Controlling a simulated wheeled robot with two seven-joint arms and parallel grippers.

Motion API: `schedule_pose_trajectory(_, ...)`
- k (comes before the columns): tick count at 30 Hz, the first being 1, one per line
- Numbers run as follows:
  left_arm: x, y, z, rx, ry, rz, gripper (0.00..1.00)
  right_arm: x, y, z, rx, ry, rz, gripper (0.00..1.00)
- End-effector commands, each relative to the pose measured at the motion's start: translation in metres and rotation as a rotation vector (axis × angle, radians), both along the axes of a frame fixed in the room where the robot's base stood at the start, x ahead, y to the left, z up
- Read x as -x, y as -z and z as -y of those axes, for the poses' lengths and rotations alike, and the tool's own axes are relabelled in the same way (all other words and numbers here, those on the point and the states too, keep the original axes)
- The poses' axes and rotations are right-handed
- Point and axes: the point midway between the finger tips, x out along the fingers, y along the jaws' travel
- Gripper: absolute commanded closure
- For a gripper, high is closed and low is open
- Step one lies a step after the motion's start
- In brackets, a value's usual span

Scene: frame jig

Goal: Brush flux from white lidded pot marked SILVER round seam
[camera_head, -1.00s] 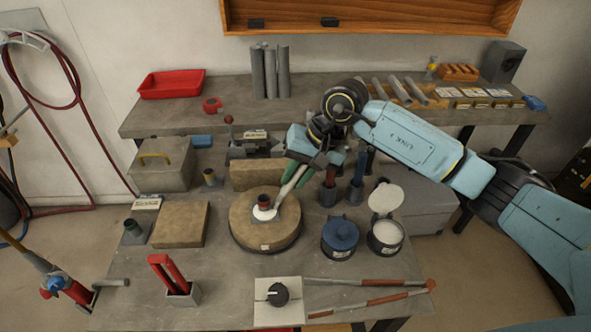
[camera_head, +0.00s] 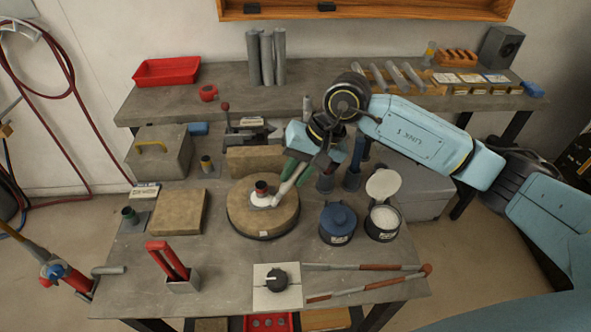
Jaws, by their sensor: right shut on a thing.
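My right gripper (camera_head: 301,168) is shut on a pale flux brush (camera_head: 287,186), held at a slant. The brush tip is at the white patch around the base of a small dark tube with a reddish top (camera_head: 261,187); I cannot tell whether it touches. The tube stands upright on a round brown turntable block (camera_head: 240,212). The white pot (camera_head: 383,222) stands at the right with its lid (camera_head: 383,184) tipped up and white paste inside; its label is too small to read. My left gripper is not in view.
A closed blue-lidded pot (camera_head: 339,222) stands left of the white pot. A torch (camera_head: 66,275) is at far left.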

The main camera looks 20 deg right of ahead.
Motion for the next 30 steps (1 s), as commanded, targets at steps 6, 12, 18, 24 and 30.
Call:
schedule_pose_trajectory(6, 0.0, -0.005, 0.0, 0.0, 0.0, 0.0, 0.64, 0.0, -0.012, 0.0, 0.001, -0.001, 0.0, 1.0)
schedule_pose_trajectory(12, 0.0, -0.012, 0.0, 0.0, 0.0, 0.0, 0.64, 0.0, -0.033, 0.0, 0.002, 0.0, 0.002, 1.0)
schedule_pose_trajectory(18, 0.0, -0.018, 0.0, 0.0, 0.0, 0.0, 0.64, 0.0, -0.053, 0.0, 0.001, 0.0, 0.001, 1.0)
schedule_pose_trajectory(24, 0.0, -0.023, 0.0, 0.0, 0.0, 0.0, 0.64, 0.0, -0.068, 0.0, 0.0, 0.0, 0.0, 1.0)
schedule_pose_trajectory(30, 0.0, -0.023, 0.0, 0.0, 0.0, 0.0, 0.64, 0.0, -0.07, 0.0, 0.001, 0.0, -0.001, 1.0)
